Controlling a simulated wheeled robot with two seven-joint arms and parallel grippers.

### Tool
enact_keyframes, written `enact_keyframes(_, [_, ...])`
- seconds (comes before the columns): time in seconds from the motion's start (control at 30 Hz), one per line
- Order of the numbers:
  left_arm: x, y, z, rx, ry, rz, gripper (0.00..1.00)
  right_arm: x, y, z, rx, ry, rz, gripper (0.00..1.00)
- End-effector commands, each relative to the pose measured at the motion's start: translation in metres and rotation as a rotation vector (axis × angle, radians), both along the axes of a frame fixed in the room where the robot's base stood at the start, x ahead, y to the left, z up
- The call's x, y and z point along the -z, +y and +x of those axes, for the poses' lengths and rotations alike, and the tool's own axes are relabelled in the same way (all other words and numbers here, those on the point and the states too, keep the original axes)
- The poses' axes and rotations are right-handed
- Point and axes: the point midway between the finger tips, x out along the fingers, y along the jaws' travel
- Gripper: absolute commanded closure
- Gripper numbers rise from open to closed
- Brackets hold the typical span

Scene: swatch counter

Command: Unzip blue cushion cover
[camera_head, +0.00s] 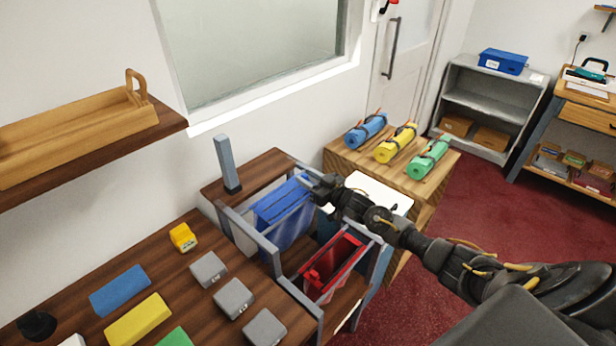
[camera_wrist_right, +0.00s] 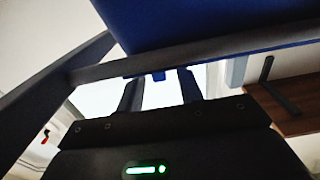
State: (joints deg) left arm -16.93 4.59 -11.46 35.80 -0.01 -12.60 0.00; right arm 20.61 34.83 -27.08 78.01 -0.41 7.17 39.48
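The blue cushion cover (camera_head: 283,207) hangs in a grey-framed rack (camera_head: 243,232) in the head view. My right gripper (camera_head: 318,190) is at the cover's right end, by the frame. In the right wrist view the blue cover (camera_wrist_right: 200,20) fills the top, behind a dark bar. My right gripper's two fingers (camera_wrist_right: 160,88) point up toward it, apart, with a bright gap between them. A small blue tab (camera_wrist_right: 158,76) shows between the fingertips; I cannot tell whether it is a zip pull. No grip on it shows. My left gripper is in neither view.
A red cover (camera_head: 332,268) hangs in the rack's nearer bay. Blue, yellow and green rolls (camera_head: 395,143) lie on a wooden stand behind. Grey blocks (camera_head: 234,298) and coloured blocks (camera_head: 137,320) lie on the counter at left. An upright grey post (camera_head: 228,165) stands behind the rack.

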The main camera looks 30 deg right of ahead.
Motion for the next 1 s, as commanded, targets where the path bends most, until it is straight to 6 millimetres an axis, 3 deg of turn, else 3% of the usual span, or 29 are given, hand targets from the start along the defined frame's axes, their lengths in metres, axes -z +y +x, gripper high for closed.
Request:
enact_keyframes(0.27, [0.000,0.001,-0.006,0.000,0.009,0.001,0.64,0.001,0.000,0.001,0.000,0.001,0.000,0.64])
enact_keyframes(0.57, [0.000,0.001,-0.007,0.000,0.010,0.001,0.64,0.000,0.000,0.001,0.001,0.001,0.000,1.00])
enact_keyframes(0.87, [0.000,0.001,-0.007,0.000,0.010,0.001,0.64,0.000,0.001,0.001,0.000,0.001,0.000,1.00])
enact_keyframes(1.0, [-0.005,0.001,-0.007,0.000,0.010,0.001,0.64,-0.001,0.013,-0.002,-0.004,0.001,0.002,1.00])
